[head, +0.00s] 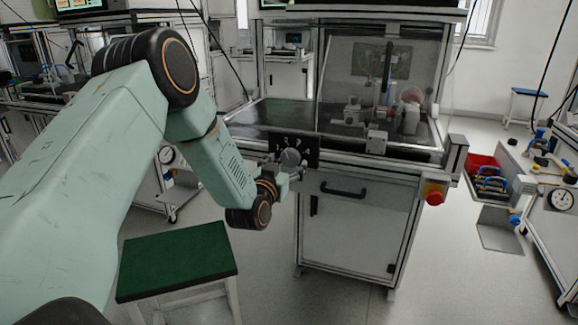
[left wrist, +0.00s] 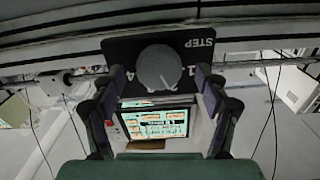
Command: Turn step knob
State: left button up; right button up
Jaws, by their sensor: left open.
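The step knob (left wrist: 159,67) is a round grey dial on a black panel (left wrist: 120,50) marked STEP in the left wrist view. Numerals show beside it, partly covered by my fingers. In the head view the knob (head: 291,157) sits on the black panel (head: 308,145) at the front of the test station. My left gripper (left wrist: 159,78) is open, with one finger on each side of the knob and a gap visible to it. In the head view the left gripper (head: 287,171) is small and right at the knob. My right gripper is not seen.
A red emergency button (head: 434,193) sits right of the station's cabinet (head: 355,225). A green-topped stool (head: 178,260) stands below my left arm. A red bin (head: 485,163) and another bench are at the right. Open floor lies in front of the cabinet.

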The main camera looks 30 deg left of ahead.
pick_arm(q)
jog(key=shift+w+a, duration=0.2)
jog(key=shift+w, duration=0.4)
jog(key=shift+w+d, duration=0.1)
jog(key=shift+c, duration=0.4)
jog(key=c, duration=1.1)
